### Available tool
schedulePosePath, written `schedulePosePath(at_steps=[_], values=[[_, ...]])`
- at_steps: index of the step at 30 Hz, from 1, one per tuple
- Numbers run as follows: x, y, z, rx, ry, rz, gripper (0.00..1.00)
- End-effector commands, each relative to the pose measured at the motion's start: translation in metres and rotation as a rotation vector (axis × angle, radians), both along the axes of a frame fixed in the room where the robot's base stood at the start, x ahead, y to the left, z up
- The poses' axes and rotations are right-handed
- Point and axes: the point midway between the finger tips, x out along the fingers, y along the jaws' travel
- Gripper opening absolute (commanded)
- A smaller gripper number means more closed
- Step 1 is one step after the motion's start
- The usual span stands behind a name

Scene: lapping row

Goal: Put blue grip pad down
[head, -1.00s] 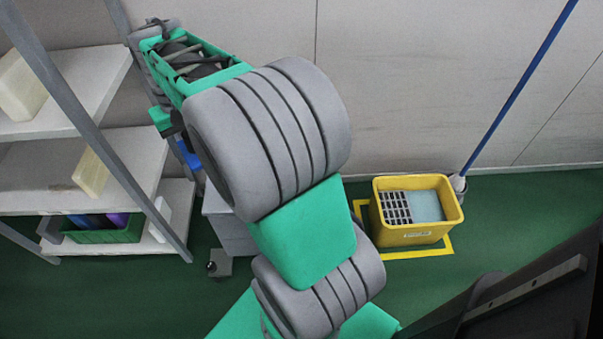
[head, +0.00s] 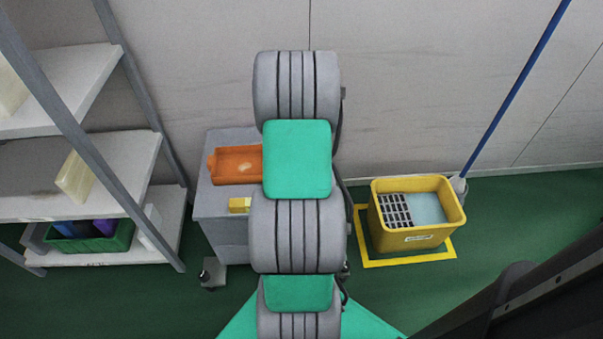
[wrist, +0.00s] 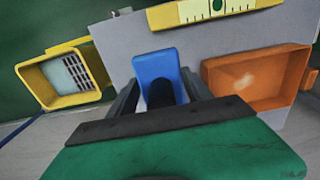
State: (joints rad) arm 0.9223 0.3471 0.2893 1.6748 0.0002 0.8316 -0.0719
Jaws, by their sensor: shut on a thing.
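The blue grip pad (wrist: 157,66) is between the jaws of my gripper (wrist: 160,92) in the wrist view. My gripper is shut on it. Beyond the pad is the grey top (wrist: 120,60) of a cabinet, which also shows in the head view (head: 225,135). I cannot tell whether the pad touches that top. In the head view my arm hides the gripper and the pad.
An orange tray (wrist: 255,78) lies on the cabinet, right of the pad in the wrist view. A yellow level-like bar (wrist: 205,10) lies beyond. A yellow mop bucket (head: 415,238) stands on the floor. A shelf rack (head: 95,150) stands left.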

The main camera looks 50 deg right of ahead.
Motion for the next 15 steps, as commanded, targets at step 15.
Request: schedulePosePath(at_steps=[15], values=[[0.012, -0.031, -0.073, 0.001, 0.001, 0.0, 0.26]])
